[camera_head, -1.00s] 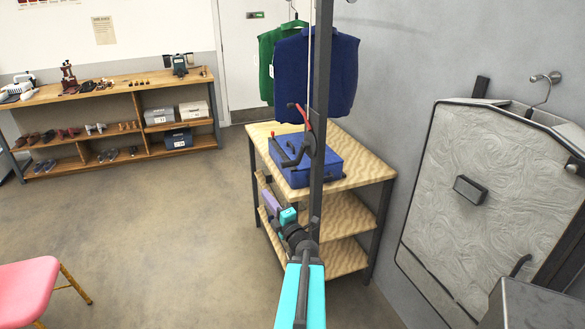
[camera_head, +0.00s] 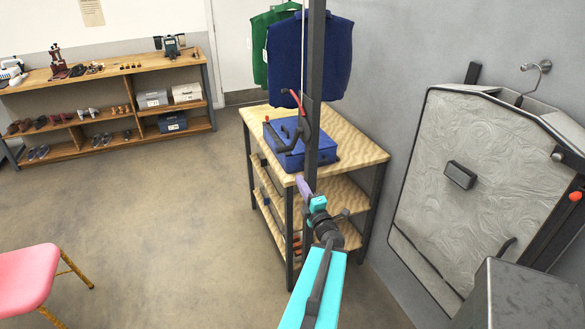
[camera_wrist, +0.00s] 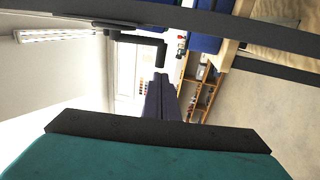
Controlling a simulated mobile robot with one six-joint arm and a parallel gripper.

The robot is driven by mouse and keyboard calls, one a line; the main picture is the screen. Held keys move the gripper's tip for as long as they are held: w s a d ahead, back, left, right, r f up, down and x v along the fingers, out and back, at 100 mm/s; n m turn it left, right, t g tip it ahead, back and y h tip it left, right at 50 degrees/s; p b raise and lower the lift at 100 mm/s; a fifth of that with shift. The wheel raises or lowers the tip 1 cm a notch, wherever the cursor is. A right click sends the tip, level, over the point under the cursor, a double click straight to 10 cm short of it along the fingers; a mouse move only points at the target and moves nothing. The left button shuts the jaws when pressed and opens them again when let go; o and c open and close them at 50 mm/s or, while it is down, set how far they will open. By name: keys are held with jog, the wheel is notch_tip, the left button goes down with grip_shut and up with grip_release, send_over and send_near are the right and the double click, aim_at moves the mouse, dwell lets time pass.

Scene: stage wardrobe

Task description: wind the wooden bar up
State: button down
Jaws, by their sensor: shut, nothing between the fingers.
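A dark upright post (camera_head: 315,90) stands in the head view. It carries a black crank (camera_head: 285,138) with a side grip and a red lever (camera_head: 296,100). The crank also shows in the wrist view (camera_wrist: 161,55), above the fingers. No wooden bar can be made out; the post's top is cut off. My gripper (camera_head: 302,184) has purple fingers, which are shut and empty. In the head view it appears below the crank, close to the post's lower part. In the wrist view the fingers (camera_wrist: 161,97) point toward the crank's side, apart from its grip.
A wooden shelf table (camera_head: 345,150) with a blue case (camera_head: 315,150) stands behind the post. Blue (camera_head: 325,55) and green (camera_head: 262,50) vests hang above. A grey panel (camera_head: 480,170) is at right. A pink chair (camera_head: 25,275) is at left; open floor lies between.

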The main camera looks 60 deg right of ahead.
aim_at(284, 151)
jog(key=x, duration=0.1)
jog(key=b, duration=0.1)
jog(key=b+x, duration=0.1)
jog(key=shift+w+d+f, duration=0.15)
jog(key=shift+w+d, duration=0.1)
jog(key=shift+w, duration=0.05)
jog(key=w+b, duration=0.1)
jog(key=b, duration=0.5)
jog(key=shift+d, duration=0.4)
jog(key=b, duration=0.5)
jog(key=shift+w+d+r, duration=0.2)
jog(key=shift+w+r, duration=0.05)
jog(key=shift+w, duration=0.05)
jog(key=shift+p+x, duration=0.9)
jog(key=shift+x, duration=3.65)
jog(key=shift+r, duration=0.15)
jog(key=shift+w+b, duration=0.2)
jog(key=shift+b, duration=0.25)
jog(key=shift+d+t+b, duration=0.1)
jog(key=shift+t+b, duration=0.3)
jog(key=shift+b, duration=0.55)
